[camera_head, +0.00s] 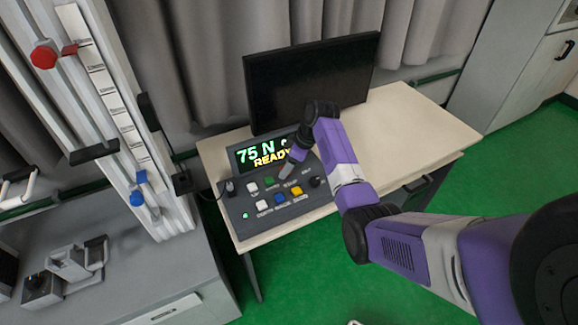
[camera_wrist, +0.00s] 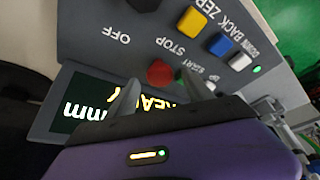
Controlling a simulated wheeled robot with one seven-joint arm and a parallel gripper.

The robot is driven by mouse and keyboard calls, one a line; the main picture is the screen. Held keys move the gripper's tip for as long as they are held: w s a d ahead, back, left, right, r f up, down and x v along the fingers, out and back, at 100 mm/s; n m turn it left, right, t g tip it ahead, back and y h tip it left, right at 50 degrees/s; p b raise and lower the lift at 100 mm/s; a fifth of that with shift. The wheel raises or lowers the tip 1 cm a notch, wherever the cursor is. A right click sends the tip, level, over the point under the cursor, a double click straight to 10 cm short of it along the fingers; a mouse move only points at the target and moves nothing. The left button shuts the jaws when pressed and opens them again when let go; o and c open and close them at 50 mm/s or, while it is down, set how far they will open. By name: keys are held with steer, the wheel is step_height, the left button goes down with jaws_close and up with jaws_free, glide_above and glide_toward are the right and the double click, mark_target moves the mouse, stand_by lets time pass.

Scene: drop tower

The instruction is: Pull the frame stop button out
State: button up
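A red round button (camera_head: 43,55) sits on the white upright frame of the tower at the upper left in the head view. My gripper (camera_head: 287,180) is far to its right, over the console on the desk. In the wrist view my gripper (camera_wrist: 161,94) is open, its two grey fingers apart and empty. A second red button (camera_wrist: 160,72), near the STOP label on the console (camera_wrist: 95,42), shows in the gap between the fingertips. I cannot tell how far the fingers are above it. My arm hides this console button in the head view.
A black monitor (camera_head: 310,80) stands behind. A blue knob (camera_head: 137,198) and grey bench (camera_head: 120,280) are at left. Green floor is clear at right.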

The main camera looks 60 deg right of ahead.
steer(key=v, duration=0.7)
steer(key=shift+r+b, duration=0.35)
steer(key=shift+s, duration=0.15)
stand_by(0.4)
